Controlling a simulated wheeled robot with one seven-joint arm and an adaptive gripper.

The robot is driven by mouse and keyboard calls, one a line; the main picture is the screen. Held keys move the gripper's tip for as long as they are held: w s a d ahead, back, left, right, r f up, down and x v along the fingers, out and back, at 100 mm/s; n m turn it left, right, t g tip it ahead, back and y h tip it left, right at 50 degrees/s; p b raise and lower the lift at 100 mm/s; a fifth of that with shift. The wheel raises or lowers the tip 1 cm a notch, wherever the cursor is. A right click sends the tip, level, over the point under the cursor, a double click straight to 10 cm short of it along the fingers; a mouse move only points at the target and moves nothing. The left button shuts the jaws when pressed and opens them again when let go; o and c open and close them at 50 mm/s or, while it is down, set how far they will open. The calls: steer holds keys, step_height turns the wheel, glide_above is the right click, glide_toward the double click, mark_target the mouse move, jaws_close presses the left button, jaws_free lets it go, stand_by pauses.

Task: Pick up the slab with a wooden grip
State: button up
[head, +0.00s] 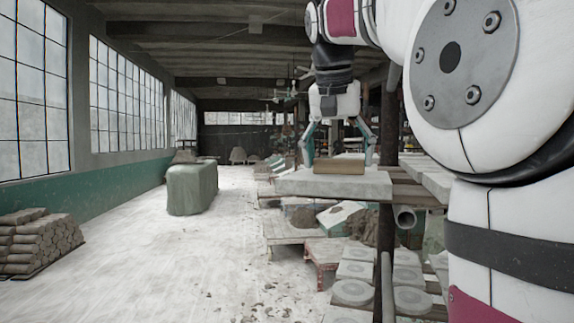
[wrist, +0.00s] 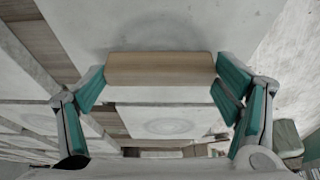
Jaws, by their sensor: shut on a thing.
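The pale grey slab (head: 300,185) with a wooden grip (head: 339,167) is near the centre of the head view, at the left end of a raised plank shelf. My gripper (head: 339,163) is above it, fingers pointing down, one at each end of the grip. In the wrist view the light brown grip (wrist: 160,68) lies across the picture between the teal fingers of my gripper (wrist: 161,70), which is shut on it. The slab (wrist: 150,25) spreads behind the grip and looks level. I cannot tell whether its underside touches the planks.
More pale slabs (head: 430,178) lie right of it on the shelf. A dark upright post (head: 386,225) stands close by. Low racks with round discs (head: 352,292) are below. A covered block (head: 192,190) and stacked clay pieces (head: 38,240) stand left; the floor (head: 165,270) between is mostly open.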

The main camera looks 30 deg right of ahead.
step_height(320, 180, up, 9)
steer(key=shift+d+f, duration=0.1)
steer(key=shift+r, duration=0.5)
